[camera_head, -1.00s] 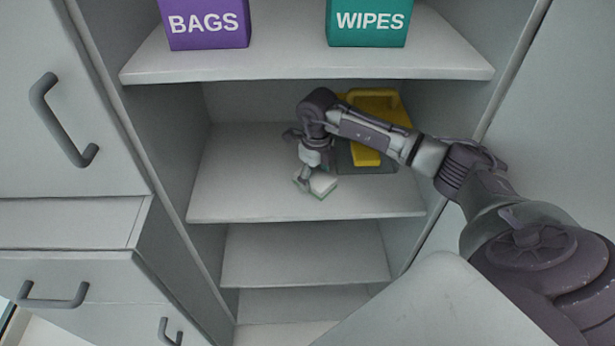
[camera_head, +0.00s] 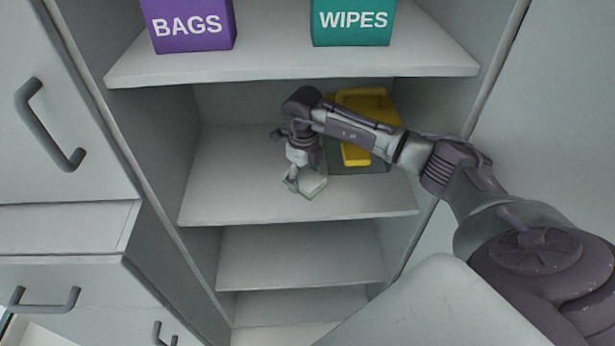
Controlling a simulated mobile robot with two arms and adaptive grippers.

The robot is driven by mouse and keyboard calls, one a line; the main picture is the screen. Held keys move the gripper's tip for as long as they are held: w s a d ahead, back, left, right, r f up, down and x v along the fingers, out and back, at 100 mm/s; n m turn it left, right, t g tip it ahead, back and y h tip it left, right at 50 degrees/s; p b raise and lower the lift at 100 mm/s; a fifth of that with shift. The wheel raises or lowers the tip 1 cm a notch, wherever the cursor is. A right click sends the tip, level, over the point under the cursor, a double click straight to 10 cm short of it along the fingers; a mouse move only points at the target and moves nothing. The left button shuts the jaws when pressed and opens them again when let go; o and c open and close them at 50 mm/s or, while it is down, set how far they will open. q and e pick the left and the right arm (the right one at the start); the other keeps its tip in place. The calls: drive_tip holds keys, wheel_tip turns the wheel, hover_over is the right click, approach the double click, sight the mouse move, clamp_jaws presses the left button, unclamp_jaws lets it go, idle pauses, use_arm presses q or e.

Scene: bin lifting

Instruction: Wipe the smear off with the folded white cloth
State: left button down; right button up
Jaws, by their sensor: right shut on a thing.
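The folded white cloth (camera_head: 313,185), with a green edge, is on or just above the middle shelf (camera_head: 225,195) near its front. My right gripper (camera_head: 293,182) is shut on the cloth's left side and points down at the shelf. I cannot make out a smear; the cloth, gripper and arm cover part of the shelf. My left gripper is not in view.
A dark box with a yellow part (camera_head: 372,103) stands behind my right arm at the back right of the shelf. A purple BAGS box (camera_head: 187,25) and a teal WIPES box (camera_head: 353,20) stand on the shelf above. The shelf's left side is clear.

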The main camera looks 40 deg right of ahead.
sight(302, 176)
drive_tip(key=shift+w, duration=0.1)
drive_tip(key=shift+r+p, duration=0.4)
drive_tip(key=shift+r, duration=0.15)
drive_tip(key=shift+w+a+r+p, duration=0.1)
drive_tip(key=shift+r+p, duration=0.7)
drive_tip(key=shift+r, duration=0.45)
drive_tip(key=shift+a+r+p, duration=0.1)
drive_tip(key=shift+r+p, duration=0.65)
drive_tip(key=shift+r, duration=0.5)
